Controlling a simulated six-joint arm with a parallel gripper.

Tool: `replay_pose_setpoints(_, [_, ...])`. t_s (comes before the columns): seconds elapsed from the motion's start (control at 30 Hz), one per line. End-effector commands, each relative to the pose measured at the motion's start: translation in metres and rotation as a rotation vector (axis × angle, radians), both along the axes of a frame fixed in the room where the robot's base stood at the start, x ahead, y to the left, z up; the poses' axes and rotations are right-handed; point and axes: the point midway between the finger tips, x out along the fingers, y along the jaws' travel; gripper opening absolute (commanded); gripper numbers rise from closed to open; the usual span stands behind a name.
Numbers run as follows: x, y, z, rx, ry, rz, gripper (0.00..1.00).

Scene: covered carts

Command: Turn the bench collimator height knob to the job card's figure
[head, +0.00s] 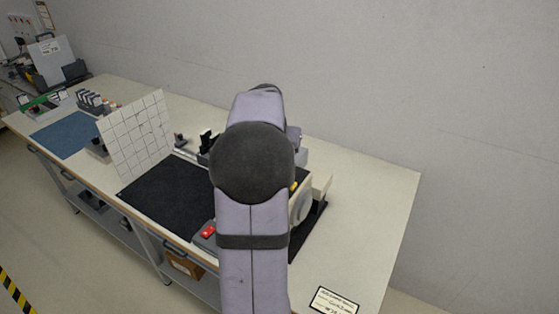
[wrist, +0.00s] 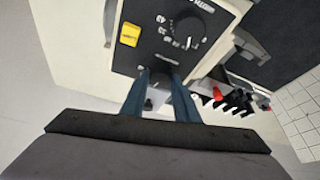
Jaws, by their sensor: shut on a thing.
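The bench collimator's cream housing (head: 303,201) stands on the bench, mostly hidden behind my arm in the head view. In the wrist view its black panel (wrist: 142,57) carries a round black dial (wrist: 190,31) with white figures around it, too small and turned to read surely. My gripper (wrist: 163,76) has its two blue fingers at the panel's near edge, shut on a small dark knob (wrist: 161,74) that they mostly hide. My gripper is hidden in the head view. The job card (head: 334,301) lies at the bench's front right; its figure is not legible.
A black mat (head: 165,196), a white gridded board (head: 137,133) and a red-buttoned box (head: 207,232) are to the left. The bench top (head: 375,190) is clear at the right, with the wall behind.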

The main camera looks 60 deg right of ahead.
Motion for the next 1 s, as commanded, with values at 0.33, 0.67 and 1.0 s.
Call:
replay_pose_setpoints(0.33, [0.0016, -0.0011, 0.0019, -0.004, -0.004, -0.105, 0.05])
replay_pose_setpoints(0.67, [0.0016, -0.001, 0.0022, -0.004, -0.005, -0.114, 0.05])
replay_pose_setpoints(1.0, [0.0012, -0.0005, 0.0012, -0.001, -0.003, -0.113, 0.46])
